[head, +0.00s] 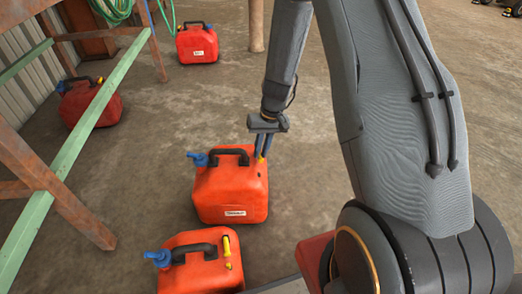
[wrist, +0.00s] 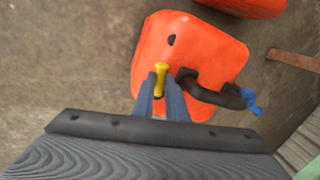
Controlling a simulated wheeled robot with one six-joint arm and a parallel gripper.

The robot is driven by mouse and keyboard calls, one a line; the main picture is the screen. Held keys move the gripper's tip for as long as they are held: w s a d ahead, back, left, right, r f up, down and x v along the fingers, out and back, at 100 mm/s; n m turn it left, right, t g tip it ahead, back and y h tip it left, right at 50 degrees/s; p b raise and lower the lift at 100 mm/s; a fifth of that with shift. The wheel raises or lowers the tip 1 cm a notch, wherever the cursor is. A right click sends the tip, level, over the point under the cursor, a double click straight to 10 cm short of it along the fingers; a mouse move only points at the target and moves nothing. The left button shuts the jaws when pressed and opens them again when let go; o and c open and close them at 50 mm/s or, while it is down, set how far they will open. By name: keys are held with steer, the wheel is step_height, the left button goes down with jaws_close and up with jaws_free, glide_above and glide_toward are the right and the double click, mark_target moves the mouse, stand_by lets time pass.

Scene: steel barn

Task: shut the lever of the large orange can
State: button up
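The large orange can (head: 230,195) stands on the floor, with a black handle and a blue spout cap on top. It fills the middle of the wrist view (wrist: 195,50). Its yellow lever (wrist: 160,70) sticks up beside the handle; in the head view it is mostly hidden by the fingers. My gripper (head: 265,154) points down over the lever's corner of the can. In the wrist view the two blue-grey fingers (wrist: 161,90) stand apart, one on each side of the lever. I cannot tell whether they touch it.
A second orange can (head: 200,268) with its own yellow lever stands close in front. Two red cans (head: 197,45) (head: 90,105) stand farther back at left. A green and rusty frame (head: 95,100) crosses the left side. The floor (head: 200,110) behind the large can is clear.

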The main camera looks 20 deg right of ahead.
steer(key=shift+s+a+r+m+p, duration=0.1)
steer(key=shift+a+r+m+p, duration=0.05)
steer(key=shift+m+p, duration=0.5)
jaws_close()
steer(key=shift+a+m+p, duration=0.2)
steer(key=shift+m+p, duration=0.2)
steer(key=shift+m, duration=0.35)
steer(key=o, duration=0.7)
jaws_free()
step_height(320, 180, up, 7)
steer(key=d+p, duration=0.1)
steer(key=p, duration=0.1)
steer(key=shift+s+d+r+p, duration=0.15)
steer(key=shift+d+r+p, duration=0.05)
steer(key=shift+p, duration=0.15)
steer(key=shift+a, duration=0.1)
